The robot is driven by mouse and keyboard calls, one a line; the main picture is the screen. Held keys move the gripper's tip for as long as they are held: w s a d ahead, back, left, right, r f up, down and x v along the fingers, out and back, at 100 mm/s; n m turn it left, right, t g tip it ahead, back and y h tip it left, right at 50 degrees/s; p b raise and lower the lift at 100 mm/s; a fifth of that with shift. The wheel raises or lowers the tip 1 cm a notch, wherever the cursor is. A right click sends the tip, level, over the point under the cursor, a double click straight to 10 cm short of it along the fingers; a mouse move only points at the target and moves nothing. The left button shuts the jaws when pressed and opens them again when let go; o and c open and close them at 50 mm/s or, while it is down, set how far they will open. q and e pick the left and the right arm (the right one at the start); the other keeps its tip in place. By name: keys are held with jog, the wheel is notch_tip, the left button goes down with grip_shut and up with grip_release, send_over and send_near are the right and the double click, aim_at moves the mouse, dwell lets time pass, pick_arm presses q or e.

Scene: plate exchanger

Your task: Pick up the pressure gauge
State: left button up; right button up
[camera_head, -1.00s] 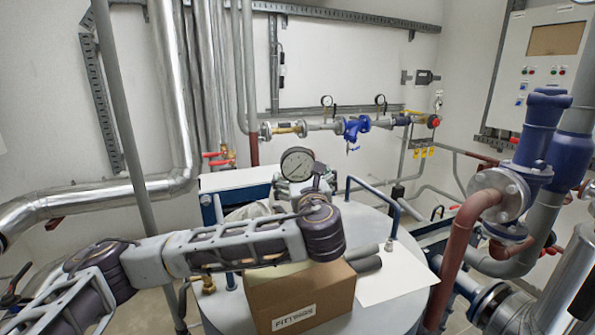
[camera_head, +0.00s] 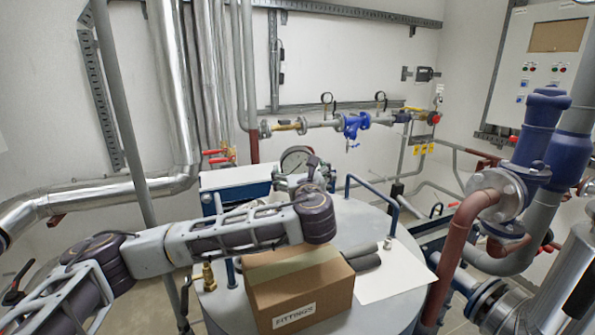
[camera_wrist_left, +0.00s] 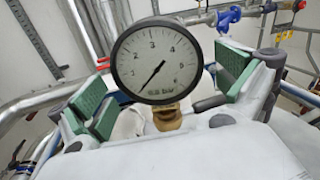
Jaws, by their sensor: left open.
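The pressure gauge (camera_head: 296,158) has a round white dial, a dark rim and a brass stem. In the head view it stands upright on the far side of the tank, its lower part hidden by my left gripper (camera_head: 302,179). In the left wrist view the dial (camera_wrist_left: 155,62) faces the camera, with the brass fitting (camera_wrist_left: 167,117) below it. My left gripper (camera_wrist_left: 170,90) is open, with one green pad on each side of the gauge. I cannot tell how far the pads reach around it. My right gripper is not in view.
A cardboard box marked FITTINGS (camera_head: 298,290) sits on the round tank top (camera_head: 350,318) below my left forearm. A white sheet (camera_head: 390,272) lies to its right. Blue handrails (camera_head: 372,190) rise behind it. A brown pipe (camera_head: 458,248) stands at the right.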

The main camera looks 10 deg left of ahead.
aim_at(299, 167)
pick_arm(q)
jog(key=shift+w+a+r+p, duration=0.2)
jog(key=shift+w+a+p, duration=0.2)
jog(key=shift+w, duration=0.3)
jog(key=shift+x, duration=1.1)
jog(key=shift+f, duration=0.15)
jog(key=c, duration=1.3)
jog(key=shift+r, duration=0.2)
jog(key=shift+r+b, duration=0.85)
jog(key=shift+r, duration=4.05)
jog(key=shift+f, duration=0.1)
